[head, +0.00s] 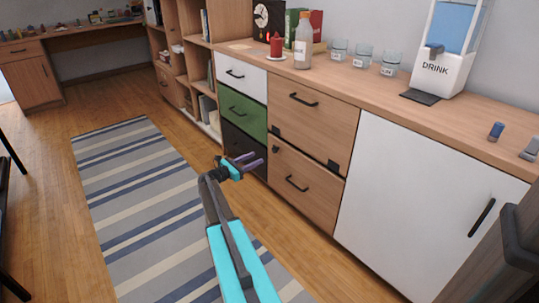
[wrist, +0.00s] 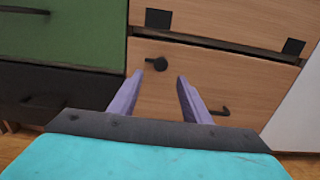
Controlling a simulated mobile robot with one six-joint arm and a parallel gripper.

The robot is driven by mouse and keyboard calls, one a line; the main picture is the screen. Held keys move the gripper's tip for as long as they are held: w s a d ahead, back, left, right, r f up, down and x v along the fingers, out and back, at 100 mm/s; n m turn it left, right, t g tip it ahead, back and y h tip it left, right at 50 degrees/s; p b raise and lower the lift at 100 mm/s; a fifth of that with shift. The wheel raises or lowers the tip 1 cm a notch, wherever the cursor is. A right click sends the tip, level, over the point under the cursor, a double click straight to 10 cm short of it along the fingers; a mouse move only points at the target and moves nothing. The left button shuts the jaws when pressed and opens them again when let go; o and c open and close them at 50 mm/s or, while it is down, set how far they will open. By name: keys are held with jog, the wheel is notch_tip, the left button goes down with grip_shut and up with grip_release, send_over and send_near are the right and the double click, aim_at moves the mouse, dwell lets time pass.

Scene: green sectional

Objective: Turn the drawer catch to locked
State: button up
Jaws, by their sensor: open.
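The drawer catch (wrist: 156,64), a small dark round knob with a short lever pointing left, sits near the top left of the lower wooden drawer (wrist: 210,82). My gripper (wrist: 170,72) is open and empty, with its purple fingers pointing at that drawer front. In the head view my gripper (head: 256,159) is in front of the cabinet, left of the lower wooden drawer (head: 310,182). I cannot make out the catch clearly there.
The upper wooden drawer (head: 325,120) has two dark corner plates, with a dark gap beneath it. A dark handle (wrist: 220,111) is by my right finger. Green (head: 240,112) and black drawers are at left, a white door (head: 410,200) at right. The striped rug is clear.

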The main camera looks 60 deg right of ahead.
aim_at(273, 150)
jog(key=b+x, duration=0.3)
jog(key=x, duration=0.7)
jog(key=shift+s+d, duration=0.15)
jog(key=shift+d, duration=0.25)
